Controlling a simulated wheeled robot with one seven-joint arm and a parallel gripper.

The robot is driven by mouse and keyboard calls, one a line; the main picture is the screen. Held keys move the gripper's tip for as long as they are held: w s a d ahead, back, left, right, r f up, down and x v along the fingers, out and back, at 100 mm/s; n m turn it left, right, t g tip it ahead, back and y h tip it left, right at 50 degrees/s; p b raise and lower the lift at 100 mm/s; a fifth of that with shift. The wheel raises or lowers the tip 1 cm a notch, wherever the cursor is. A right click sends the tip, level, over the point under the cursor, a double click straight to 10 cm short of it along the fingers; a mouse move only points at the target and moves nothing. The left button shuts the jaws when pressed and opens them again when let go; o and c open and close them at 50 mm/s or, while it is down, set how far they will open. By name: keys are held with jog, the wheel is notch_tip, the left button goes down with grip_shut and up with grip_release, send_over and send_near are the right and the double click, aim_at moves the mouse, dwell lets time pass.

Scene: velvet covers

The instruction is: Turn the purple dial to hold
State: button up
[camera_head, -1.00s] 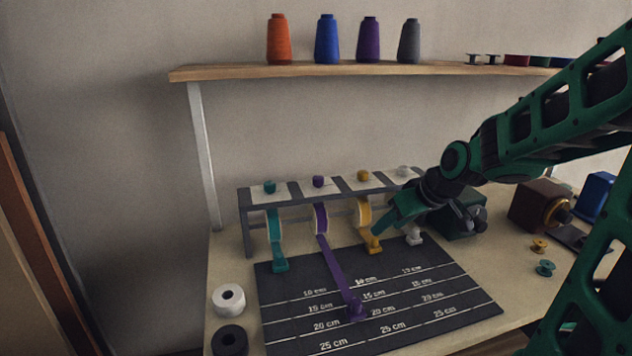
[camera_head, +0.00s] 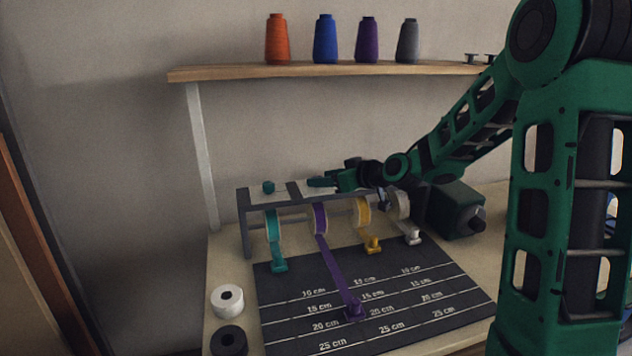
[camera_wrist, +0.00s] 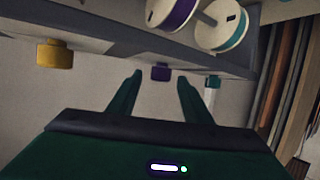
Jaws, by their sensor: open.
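The purple dial (camera_wrist: 160,72) shows in the wrist view on the rack's panel, between the tips of my open gripper (camera_wrist: 160,80). I cannot tell whether the fingers touch it. In the head view my gripper (camera_head: 320,182) is at the top of the rack and hides the purple dial. Below it, the purple roll (camera_head: 320,219) has its purple ribbon (camera_head: 333,265) drawn out over the dark measuring mat (camera_head: 280,318) to a purple clip (camera_head: 353,309). The dial's setting is not readable.
A teal dial (camera_head: 268,187) sits left of my gripper; a yellow dial (camera_wrist: 54,54) is on the other side. Teal (camera_head: 278,264), yellow (camera_head: 373,244) and white (camera_head: 412,236) clips hang at the rack's front. White and black spools stand at left.

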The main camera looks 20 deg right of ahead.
jog(key=shift+x, duration=1.7)
jog(key=c, duration=1.1)
jog(key=shift+o, duration=0.2)
